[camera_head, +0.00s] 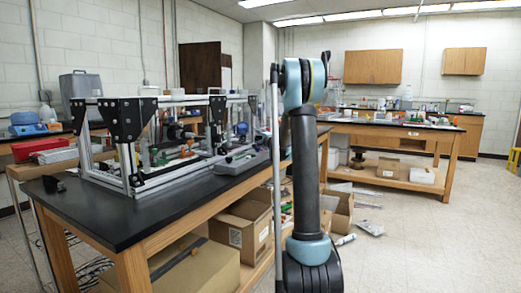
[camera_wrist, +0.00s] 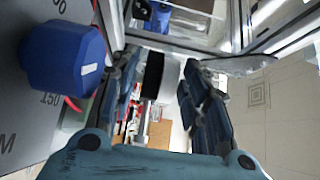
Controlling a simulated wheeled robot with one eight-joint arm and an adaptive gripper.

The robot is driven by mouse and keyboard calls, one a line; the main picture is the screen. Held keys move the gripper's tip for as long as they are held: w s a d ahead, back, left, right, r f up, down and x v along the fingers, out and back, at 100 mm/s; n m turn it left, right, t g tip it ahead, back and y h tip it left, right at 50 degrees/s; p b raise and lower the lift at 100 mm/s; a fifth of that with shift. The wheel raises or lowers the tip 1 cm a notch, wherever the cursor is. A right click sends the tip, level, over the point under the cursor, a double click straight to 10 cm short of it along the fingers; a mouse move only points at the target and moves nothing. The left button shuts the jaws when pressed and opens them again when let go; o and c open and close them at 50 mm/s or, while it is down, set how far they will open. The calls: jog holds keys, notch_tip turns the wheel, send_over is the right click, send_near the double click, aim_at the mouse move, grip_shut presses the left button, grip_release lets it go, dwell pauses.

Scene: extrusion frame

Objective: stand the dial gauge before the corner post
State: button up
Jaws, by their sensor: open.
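The aluminium extrusion frame stands on the black-topped bench in the head view. Its near corner post (camera_head: 128,165) is upright, with black brackets at its top and foot. I cannot pick out the dial gauge with certainty in either view. In the wrist view my gripper (camera_wrist: 162,95) is open, its two dark blue fingers apart. A black piece (camera_wrist: 153,75) shows in the gap between them; I cannot tell what it is or how far off. Silver frame bars (camera_wrist: 180,45) cross beyond the fingertips. My gripper is hidden in the head view.
A small dark object (camera_head: 53,183) lies on the bench's left part. The bench top (camera_head: 100,218) before the frame is mostly bare. Cardboard boxes (camera_head: 243,222) sit below.

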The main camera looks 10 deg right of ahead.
grip_shut()
dwell(0.3)
